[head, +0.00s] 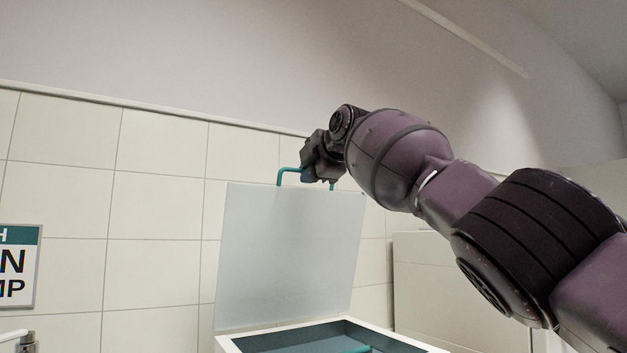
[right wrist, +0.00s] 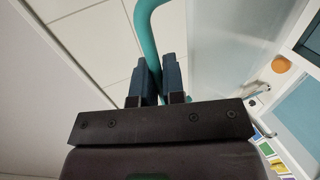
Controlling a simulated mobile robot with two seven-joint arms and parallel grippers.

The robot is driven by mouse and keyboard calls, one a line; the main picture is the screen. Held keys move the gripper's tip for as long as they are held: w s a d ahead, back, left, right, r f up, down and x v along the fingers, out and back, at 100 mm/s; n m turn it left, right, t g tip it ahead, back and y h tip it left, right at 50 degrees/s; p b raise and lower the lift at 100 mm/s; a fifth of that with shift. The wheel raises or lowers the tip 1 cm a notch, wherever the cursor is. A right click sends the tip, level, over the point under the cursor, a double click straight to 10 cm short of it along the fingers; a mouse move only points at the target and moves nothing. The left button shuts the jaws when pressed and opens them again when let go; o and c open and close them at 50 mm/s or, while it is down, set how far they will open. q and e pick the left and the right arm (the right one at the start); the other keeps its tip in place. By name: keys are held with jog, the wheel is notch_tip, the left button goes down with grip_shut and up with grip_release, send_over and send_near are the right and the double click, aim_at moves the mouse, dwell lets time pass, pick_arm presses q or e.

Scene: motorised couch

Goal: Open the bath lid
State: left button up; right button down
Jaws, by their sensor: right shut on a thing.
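The bath lid (head: 288,255) is a pale translucent panel. It stands raised, close to upright, at the back of the bath (head: 325,338), whose white rim and blue-grey inside show at the bottom of the head view. A teal handle (head: 288,171) sits on the lid's top edge. My right gripper (head: 310,176) is at this handle. In the right wrist view the teal handle (right wrist: 148,38) runs between the two fingers of the right gripper (right wrist: 157,75), which is shut on it. Part of the handle is hidden behind the gripper in the head view. My left gripper is not in view.
A tiled wall (head: 150,200) stands close behind the raised lid. A sign (head: 18,265) hangs at the left, above a metal fitting (head: 25,340). A pale panel (head: 450,285) stands at the right. An orange round thing (right wrist: 281,64) shows in the right wrist view.

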jog(key=shift+a, duration=0.1)
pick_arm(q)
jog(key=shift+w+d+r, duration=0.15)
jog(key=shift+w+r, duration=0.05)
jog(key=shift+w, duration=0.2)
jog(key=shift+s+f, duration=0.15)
pick_arm(e)
jog(key=c, duration=1.2)
grip_release()
jog(key=shift+c, duration=0.2)
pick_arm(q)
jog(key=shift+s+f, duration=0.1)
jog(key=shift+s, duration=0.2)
pick_arm(e)
jog(key=shift+r, duration=0.1)
